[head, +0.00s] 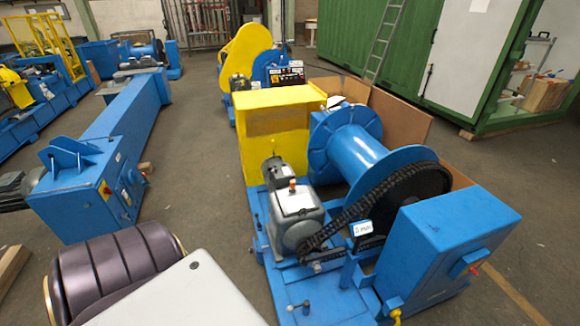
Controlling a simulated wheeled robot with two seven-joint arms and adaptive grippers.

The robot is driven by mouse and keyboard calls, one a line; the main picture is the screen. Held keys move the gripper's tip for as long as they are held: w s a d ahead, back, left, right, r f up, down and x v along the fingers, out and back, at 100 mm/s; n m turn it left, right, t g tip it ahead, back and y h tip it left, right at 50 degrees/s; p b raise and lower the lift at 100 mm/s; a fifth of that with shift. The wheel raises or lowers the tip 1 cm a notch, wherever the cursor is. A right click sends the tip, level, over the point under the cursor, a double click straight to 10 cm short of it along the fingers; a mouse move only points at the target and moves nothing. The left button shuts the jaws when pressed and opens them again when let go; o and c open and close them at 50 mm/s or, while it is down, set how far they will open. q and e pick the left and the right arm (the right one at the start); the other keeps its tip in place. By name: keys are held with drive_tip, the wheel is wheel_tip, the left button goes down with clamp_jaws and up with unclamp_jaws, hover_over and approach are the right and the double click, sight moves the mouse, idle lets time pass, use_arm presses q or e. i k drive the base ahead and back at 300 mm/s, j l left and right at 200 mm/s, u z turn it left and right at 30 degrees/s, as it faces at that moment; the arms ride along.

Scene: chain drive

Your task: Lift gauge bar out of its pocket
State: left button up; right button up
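I cannot pick out the gauge bar or its pocket with certainty. A small white label (362,228), seeming to read "5 mm", stands on a blue bracket in front of the dark roller chain (345,218). The chain runs from beside the grey gearbox (296,212) up around a large dark sprocket at the end of the blue drum (350,155). A small lever with a pale knob (305,304) sits on the front of the blue base. Neither of my grippers is in view.
A blue box (445,245) with a red knob stands right of the chain. A yellow cover (275,125) and brown panels (400,118) stand behind the drive. Another blue machine (100,165) is at the left. Grey floor (195,150) is clear between the machines.

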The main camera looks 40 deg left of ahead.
sight(358, 230)
drive_tip(key=k+u, duration=0.2)
drive_tip(key=u, duration=0.15)
drive_tip(key=k+u, duration=0.2)
drive_tip(key=u, duration=0.15)
drive_tip(key=k+j+u, duration=0.1)
drive_tip(key=u, duration=0.25)
drive_tip(key=k, duration=0.1)
